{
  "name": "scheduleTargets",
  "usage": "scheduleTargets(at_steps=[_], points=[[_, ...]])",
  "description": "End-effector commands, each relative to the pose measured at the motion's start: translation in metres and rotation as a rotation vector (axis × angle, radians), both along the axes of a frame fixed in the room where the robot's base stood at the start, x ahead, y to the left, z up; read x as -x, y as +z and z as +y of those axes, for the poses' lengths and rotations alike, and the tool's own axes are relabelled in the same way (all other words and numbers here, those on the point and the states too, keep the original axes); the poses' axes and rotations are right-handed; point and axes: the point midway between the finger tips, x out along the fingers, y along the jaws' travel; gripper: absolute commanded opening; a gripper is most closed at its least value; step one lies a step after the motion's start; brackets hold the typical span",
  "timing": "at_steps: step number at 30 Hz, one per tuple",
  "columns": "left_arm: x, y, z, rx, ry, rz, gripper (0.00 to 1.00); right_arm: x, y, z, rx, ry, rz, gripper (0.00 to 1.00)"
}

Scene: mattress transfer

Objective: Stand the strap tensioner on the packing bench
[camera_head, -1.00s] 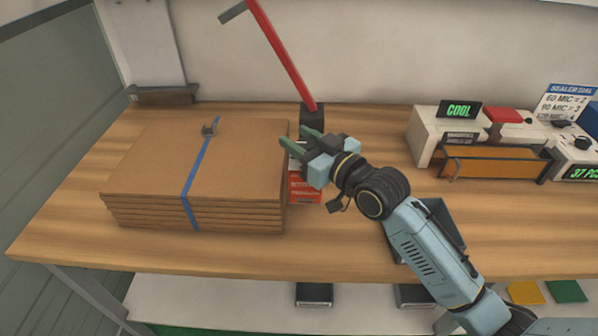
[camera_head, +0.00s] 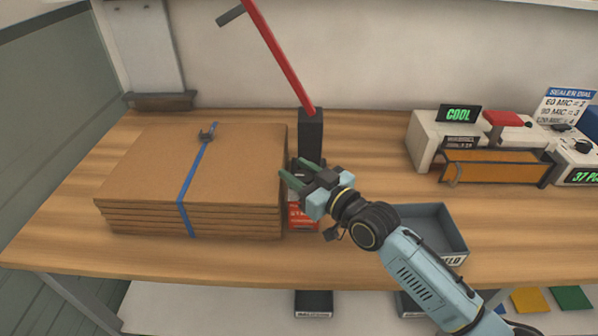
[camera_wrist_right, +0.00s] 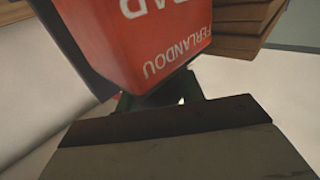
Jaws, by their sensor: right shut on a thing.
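My right gripper (camera_head: 304,176) is shut on the strap tensioner, whose red body with white lettering (camera_head: 303,217) shows below the fingers, just right of the carton stack. In the right wrist view the red body (camera_wrist_right: 160,40) fills the upper middle with its lettering upside down. A long red lever (camera_head: 282,58) with a grey crosspiece rises from a black block (camera_head: 311,132) behind the gripper. The fingers hide where block and red body would meet, so I cannot tell whether they are joined. Contact between the red body and the packing bench (camera_head: 350,270) is unclear. My left gripper is out of view.
A carton stack (camera_head: 240,165) with a blue strap stands at left, close to the fingers. A grey tray (camera_head: 455,235) lies right of my forearm. A sealer (camera_head: 425,135) and an orange holder (camera_head: 495,168) stand at the back right. Bare bench lies in front.

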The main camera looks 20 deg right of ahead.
Motion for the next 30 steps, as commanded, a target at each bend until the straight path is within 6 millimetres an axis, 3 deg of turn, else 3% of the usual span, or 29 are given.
scheduleTargets(at_steps=[1,2,6,17,30], points=[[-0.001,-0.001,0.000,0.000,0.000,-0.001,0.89,0.000,0.001,0.000,-0.002,0.000,-0.006,0.00],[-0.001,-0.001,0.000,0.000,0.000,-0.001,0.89,0.000,-0.002,0.000,0.000,0.000,0.001,0.42],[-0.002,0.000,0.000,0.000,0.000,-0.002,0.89,0.000,-0.001,0.000,0.000,0.000,0.001,0.60],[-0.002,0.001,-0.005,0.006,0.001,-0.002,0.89,0.001,0.002,-0.001,0.000,0.000,0.001,0.60],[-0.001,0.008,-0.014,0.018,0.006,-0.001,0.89,0.073,0.000,-0.034,0.003,-0.001,0.004,0.60]])
